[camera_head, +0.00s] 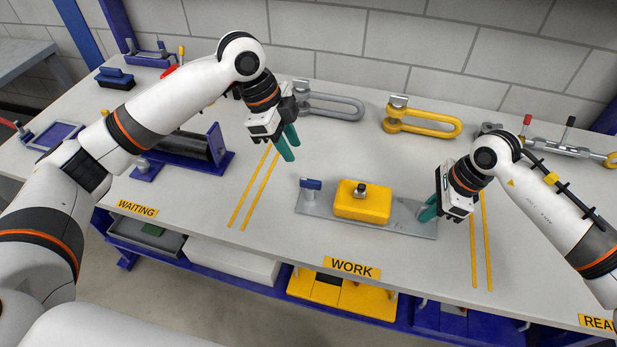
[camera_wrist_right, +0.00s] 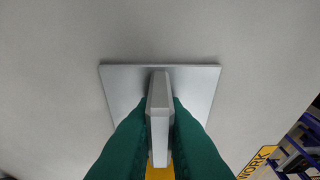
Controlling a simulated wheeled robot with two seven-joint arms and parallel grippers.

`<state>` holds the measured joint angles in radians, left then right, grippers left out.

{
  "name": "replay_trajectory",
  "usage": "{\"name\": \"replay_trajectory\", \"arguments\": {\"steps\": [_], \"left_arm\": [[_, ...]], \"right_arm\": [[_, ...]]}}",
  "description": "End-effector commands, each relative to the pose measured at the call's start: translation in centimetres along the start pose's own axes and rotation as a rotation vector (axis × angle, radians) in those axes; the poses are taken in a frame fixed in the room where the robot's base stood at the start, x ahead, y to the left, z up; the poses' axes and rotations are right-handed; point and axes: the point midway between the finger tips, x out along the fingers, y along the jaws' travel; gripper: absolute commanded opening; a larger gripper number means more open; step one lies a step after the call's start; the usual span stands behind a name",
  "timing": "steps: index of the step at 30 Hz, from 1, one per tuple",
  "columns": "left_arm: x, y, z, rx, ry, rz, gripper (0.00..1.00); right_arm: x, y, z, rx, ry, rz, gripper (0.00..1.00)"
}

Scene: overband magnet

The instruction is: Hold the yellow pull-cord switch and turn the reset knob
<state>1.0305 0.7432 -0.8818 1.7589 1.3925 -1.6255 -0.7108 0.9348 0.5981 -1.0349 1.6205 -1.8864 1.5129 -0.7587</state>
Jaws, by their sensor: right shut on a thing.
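The yellow pull-cord switch (camera_head: 362,205) is a yellow box on a grey metal plate (camera_head: 318,205) in the WORK area. A small dark and silver knob (camera_head: 360,190) stands on its top. A blue-topped piece (camera_head: 311,184) stands at the plate's left end. My right gripper (camera_head: 425,212) is shut on an upright grey tab (camera_wrist_right: 160,112) at the plate's right end, as the right wrist view shows. The plate lies on the table there. My left gripper (camera_head: 287,145) hangs above the table, up and left of the switch, its teal fingers apart and empty.
Grey (camera_head: 328,103) and yellow (camera_head: 424,119) shackle-like links lie behind the switch. A blue fixture (camera_head: 195,152) stands left, under my left arm. Yellow line pairs (camera_head: 253,188) flank the work area. The table between my left gripper and the plate is clear.

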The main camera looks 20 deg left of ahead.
Motion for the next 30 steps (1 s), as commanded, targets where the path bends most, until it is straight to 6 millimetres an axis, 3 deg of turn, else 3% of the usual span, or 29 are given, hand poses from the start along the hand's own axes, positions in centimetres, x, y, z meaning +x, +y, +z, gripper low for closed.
{"name": "replay_trajectory", "arguments": {"steps": [6,11,21,30], "left_arm": [[1.6,-1.5,1.4,-0.040,-0.018,-0.061,0.30],[3.1,-1.7,1.5,-0.041,-0.019,-0.065,0.30],[7.9,-1.9,1.6,-0.040,-0.019,-0.064,0.30],[10.2,-2.0,1.6,-0.040,-0.019,-0.061,0.30]], "right_arm": [[0.0,0.0,0.0,0.001,0.000,0.001,0.00],[0.0,0.0,0.0,0.000,0.000,0.001,0.00],[0.0,0.0,0.0,0.000,0.000,0.001,0.00],[0.0,0.0,0.0,0.000,0.000,0.000,0.00]]}}
